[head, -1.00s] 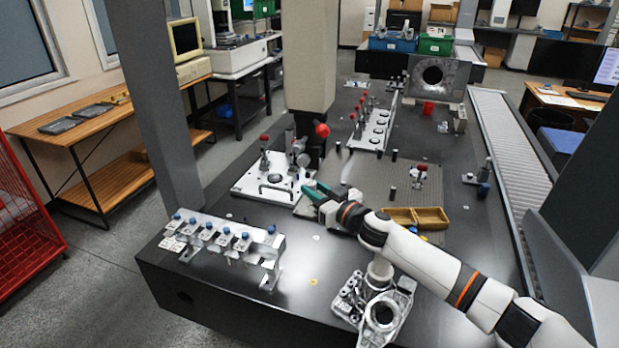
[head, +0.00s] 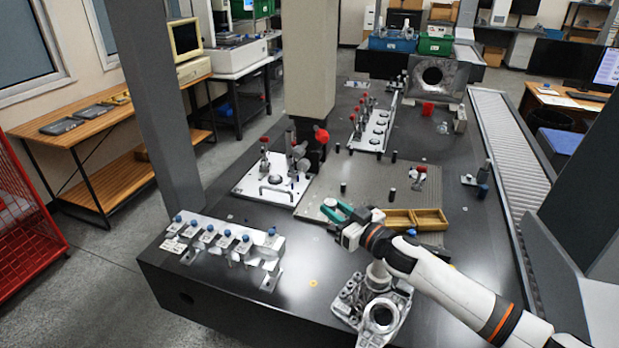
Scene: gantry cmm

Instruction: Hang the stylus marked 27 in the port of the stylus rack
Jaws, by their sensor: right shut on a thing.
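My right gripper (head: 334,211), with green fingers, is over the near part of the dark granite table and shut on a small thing. A pale round top with a little blue shows between the fingers; I take it for the stylus (head: 330,203), but no marking can be read. The stylus rack (head: 262,252) is a pale metal bar at the front left, left of and apart from the gripper. Several blue-capped styli (head: 207,227) hang along it, with tiny labels I cannot read. Its port cannot be clearly made out. My left gripper is out of view.
A white fixture plate (head: 248,187) with red-knobbed clamps lies behind the rack. A metal casting (head: 366,310) stands near the front edge.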

